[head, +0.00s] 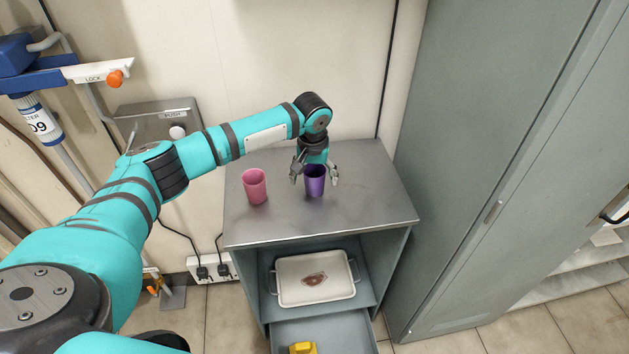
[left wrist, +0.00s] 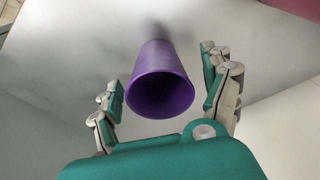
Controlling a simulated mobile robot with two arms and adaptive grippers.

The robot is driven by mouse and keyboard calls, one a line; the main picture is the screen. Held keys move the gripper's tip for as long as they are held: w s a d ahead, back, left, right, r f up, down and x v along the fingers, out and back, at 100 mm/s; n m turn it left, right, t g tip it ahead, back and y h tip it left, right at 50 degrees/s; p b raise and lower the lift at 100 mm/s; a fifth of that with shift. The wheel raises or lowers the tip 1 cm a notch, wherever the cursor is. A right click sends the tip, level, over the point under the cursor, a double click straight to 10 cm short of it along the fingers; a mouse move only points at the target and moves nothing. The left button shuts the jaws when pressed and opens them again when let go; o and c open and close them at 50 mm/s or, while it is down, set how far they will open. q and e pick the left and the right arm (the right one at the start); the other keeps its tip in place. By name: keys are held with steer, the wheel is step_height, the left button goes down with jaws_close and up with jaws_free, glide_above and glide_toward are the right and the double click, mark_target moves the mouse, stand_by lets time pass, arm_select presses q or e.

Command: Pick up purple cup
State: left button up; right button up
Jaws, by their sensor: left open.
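The purple cup (head: 315,184) stands upright on the metal top of a small cabinet in the head view. My left gripper (head: 315,180) is above and around it, open, with one finger on each side of the cup. In the left wrist view the purple cup (left wrist: 160,82) shows between the two open fingers of my left gripper (left wrist: 165,98), its mouth toward the camera. A gap shows between the cup and each finger. My right gripper is not in view.
A pink cup (head: 255,186) stands on the cabinet top (head: 370,206) to the left of the purple cup. Below, a white tray (head: 290,293) sits on a shelf above an open drawer (head: 340,330). A tall grey locker (head: 480,150) stands close on the right.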

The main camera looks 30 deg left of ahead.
arm_select(q)
steer(key=shift+c, duration=0.3)
steer(key=c, duration=1)
steer(key=shift+r, duration=0.1)
